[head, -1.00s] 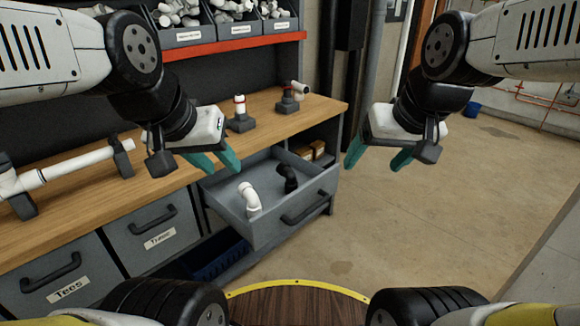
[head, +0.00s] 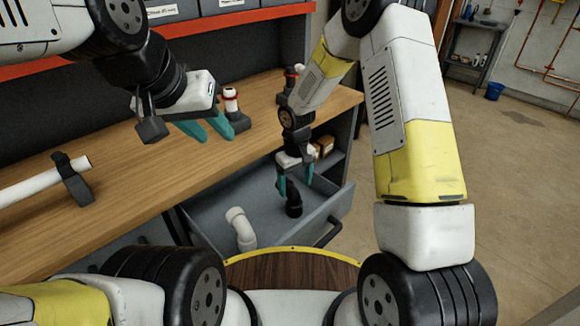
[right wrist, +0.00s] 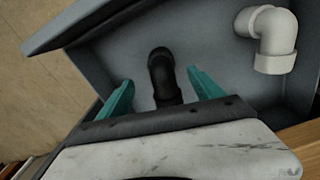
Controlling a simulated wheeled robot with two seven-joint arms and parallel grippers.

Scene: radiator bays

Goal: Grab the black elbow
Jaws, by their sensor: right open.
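The black elbow (head: 293,198) stands in the open grey drawer (head: 205,213), near its right side. My right gripper (head: 295,186) is open just above it, teal fingers pointing down. In the right wrist view the black elbow (right wrist: 163,78) shows between and beyond the two open fingers of my right gripper (right wrist: 160,92), with gaps on both sides. My left gripper (head: 205,131) is open and empty above the wooden worktop.
The wooden worktop (head: 130,170) holds a white pipe (head: 40,183) in a dark support and a small fitting on a stand (head: 232,108). The drawer walls surround both elbows. Shelf bins hang above the worktop. Open floor (head: 500,200) lies to the right.

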